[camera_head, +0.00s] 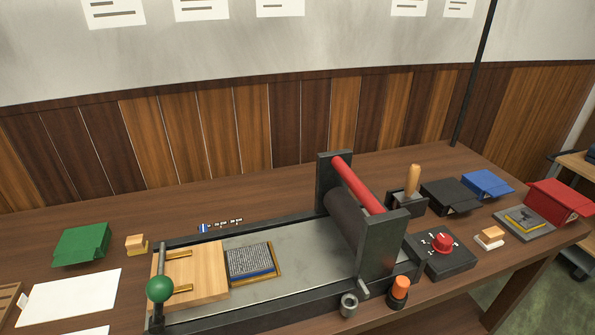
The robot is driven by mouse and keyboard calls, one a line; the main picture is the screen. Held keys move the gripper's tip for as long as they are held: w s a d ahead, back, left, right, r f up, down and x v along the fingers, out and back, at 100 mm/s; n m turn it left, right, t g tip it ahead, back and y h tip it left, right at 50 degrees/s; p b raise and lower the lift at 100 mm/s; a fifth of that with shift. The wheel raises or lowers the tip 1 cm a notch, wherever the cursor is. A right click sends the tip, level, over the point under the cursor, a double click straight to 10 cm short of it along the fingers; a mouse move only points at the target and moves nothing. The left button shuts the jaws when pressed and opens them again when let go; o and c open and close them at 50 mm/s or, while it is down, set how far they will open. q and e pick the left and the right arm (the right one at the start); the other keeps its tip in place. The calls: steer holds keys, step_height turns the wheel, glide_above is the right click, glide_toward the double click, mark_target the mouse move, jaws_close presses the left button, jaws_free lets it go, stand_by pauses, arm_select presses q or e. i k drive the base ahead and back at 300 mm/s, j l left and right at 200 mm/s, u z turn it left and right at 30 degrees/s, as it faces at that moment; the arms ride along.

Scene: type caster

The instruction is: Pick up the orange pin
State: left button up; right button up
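The orange pin (400,285) appears to be the short upright piece with an orange top and a dark lower part. It stands at the front edge of the table, just in front of the right end of the press (380,250). A grey metal ring-like piece (349,304) stands to its left, apart from it. Neither of my grippers shows in the head view.
The press bed (310,270) with a type block (251,262) and wooden board (205,270) fills the middle. A dark box with a red knob (443,242) stands right of the pin. A green-balled lever (160,288) rises at left.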

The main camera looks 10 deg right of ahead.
mark_target(400, 288)
steer(key=z, duration=1.25)
